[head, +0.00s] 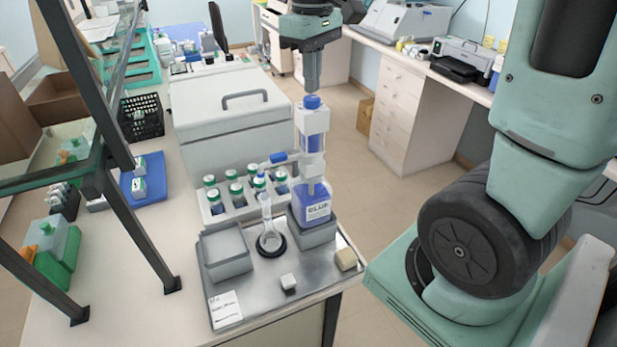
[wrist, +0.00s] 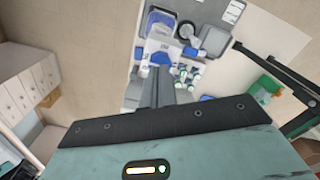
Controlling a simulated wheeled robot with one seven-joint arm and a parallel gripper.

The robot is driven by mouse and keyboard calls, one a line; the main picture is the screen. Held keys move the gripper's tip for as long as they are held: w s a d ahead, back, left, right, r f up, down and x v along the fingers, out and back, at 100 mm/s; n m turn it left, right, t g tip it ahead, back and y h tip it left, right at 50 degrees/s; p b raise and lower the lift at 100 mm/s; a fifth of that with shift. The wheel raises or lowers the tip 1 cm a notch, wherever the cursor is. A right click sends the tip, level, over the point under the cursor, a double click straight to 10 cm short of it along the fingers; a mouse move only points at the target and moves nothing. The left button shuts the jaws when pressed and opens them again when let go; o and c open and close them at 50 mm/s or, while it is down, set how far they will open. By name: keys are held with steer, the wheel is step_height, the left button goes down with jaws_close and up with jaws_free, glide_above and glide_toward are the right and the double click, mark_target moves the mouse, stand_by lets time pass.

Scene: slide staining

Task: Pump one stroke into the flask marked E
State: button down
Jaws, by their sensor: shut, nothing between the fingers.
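A bottle-top pump dispenser (head: 312,145) with a blue top knob (head: 312,102) stands on a bottle of blue liquid (head: 313,205) with a white label. Its side nozzle with a blue part (head: 279,157) points left. A clear narrow-necked flask (head: 268,222) stands upright in a black ring below the nozzle; I cannot read a letter E on it. My gripper (head: 312,92) is shut and empty, pointing down directly over the knob; whether it touches cannot be told. The wrist view shows the shut fingers (wrist: 165,98) beside the dispenser (wrist: 160,48).
A white rack of green-capped bottles (head: 240,193) stands behind the flask. A shelf frame (head: 120,170) rises at left.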

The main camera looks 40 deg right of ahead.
mark_target(312, 98)
steer(key=shift+f+b, duration=1.65)
steer(key=shift+f, duration=1.2)
steer(key=shift+r+p, duration=2.65)
steer(key=shift+r, duration=0.4)
step_height(312, 98, up, 5)
steer(key=p, duration=0.4)
steer(key=shift+f, duration=0.1)
